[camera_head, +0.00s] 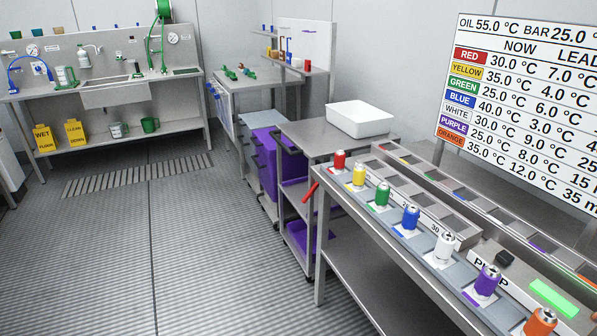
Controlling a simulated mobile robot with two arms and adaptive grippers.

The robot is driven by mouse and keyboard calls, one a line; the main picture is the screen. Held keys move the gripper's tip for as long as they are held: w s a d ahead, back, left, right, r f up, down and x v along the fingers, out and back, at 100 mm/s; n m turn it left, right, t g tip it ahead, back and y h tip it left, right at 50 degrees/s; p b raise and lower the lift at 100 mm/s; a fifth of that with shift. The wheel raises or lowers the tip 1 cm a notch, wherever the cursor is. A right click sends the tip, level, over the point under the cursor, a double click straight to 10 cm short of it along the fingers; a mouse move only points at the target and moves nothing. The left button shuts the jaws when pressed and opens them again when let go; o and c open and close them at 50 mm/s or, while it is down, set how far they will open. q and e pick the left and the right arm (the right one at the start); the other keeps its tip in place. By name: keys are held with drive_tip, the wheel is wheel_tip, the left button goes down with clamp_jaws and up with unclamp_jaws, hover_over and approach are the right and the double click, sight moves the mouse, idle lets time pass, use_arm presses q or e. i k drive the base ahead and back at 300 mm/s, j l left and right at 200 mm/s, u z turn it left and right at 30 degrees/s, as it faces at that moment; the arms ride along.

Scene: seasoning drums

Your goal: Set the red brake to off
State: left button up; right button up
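A red lever-like bar (310,191), which may be the red brake, sits tilted at the near left corner of the bench, beside the grey cart. I cannot tell whether it is fixed to the bench or to the cart, nor whether it is set on or off. A small red drum (339,160) stands upright at the far left end of the drum row. Neither of my grippers is in view.
The long metal bench (365,207) carries several coloured drums and a panel. The grey cart (318,140) bears a white tub (360,118). A sink unit (115,93) and yellow floor signs (75,132) are at the back left. The left floor is open.

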sight(316, 185)
drive_tip(key=i+z, duration=0.15)
drive_tip(key=i, duration=0.55)
drive_tip(key=i+j+z, duration=0.1)
drive_tip(key=i, duration=0.65)
drive_tip(key=i+j+z, duration=0.2)
drive_tip(key=i+j, duration=0.3)
drive_tip(key=j, duration=0.15)
